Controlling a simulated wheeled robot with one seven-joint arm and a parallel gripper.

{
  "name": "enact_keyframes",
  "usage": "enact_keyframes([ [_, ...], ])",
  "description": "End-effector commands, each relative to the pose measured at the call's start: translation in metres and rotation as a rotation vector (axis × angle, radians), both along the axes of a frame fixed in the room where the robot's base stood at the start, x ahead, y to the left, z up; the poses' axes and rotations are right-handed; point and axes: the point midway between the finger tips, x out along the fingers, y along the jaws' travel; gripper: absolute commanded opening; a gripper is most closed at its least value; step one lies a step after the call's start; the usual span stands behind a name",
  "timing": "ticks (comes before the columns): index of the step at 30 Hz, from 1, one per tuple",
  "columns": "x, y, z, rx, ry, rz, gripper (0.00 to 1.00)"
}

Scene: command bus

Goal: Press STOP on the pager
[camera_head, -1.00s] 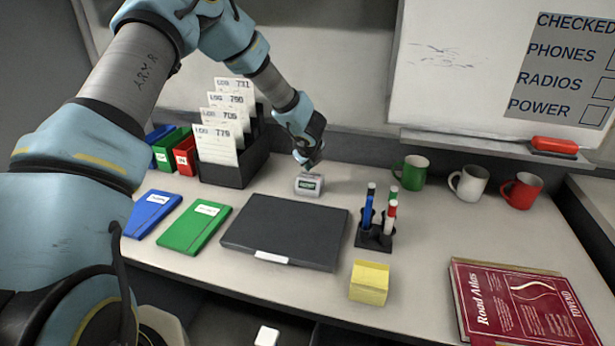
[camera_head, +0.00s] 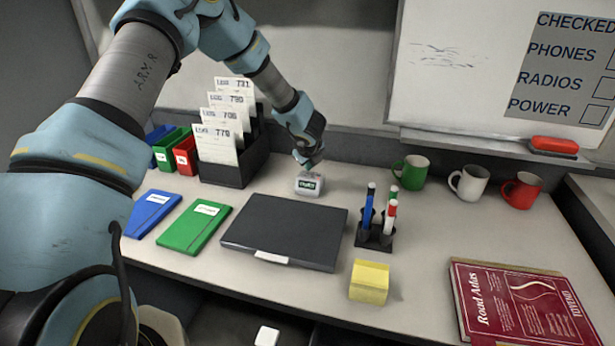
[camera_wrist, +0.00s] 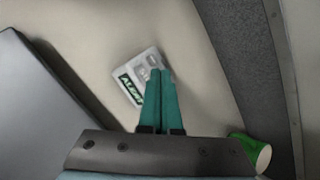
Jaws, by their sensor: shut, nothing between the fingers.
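The pager (camera_head: 309,184) is a small light-grey box with a green display. It sits on the desk behind the closed dark laptop (camera_head: 286,233). In the wrist view the pager (camera_wrist: 141,78) shows its green "ALERT" display and pale buttons on its top. My gripper (camera_head: 309,167) points down over the pager's top. In the wrist view my gripper's two green fingers (camera_wrist: 160,72) are together and empty, with their tips over the button area. They cover part of the pager, and I cannot tell whether they touch it.
A black file rack (camera_head: 252,160) stands to the left. A pen holder (camera_head: 375,237) with several markers is at right, and green (camera_head: 412,173), white (camera_head: 469,182) and red (camera_head: 521,190) mugs stand along the back. A yellow note block (camera_head: 369,282) lies in front. The desk around the pager is clear.

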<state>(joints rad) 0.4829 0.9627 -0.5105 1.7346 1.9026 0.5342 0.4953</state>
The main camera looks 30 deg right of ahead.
Motion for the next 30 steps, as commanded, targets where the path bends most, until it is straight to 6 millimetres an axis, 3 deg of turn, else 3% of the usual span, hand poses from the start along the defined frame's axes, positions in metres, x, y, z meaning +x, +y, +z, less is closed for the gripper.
enact_keyframes([
  [9, -0.0013, 0.0007, -0.009, 0.0, 0.0, 0.0, 0.0],
  [30, -0.0013, 0.0011, -0.0097, 0.001, 0.0, -0.001, 0.0],
])
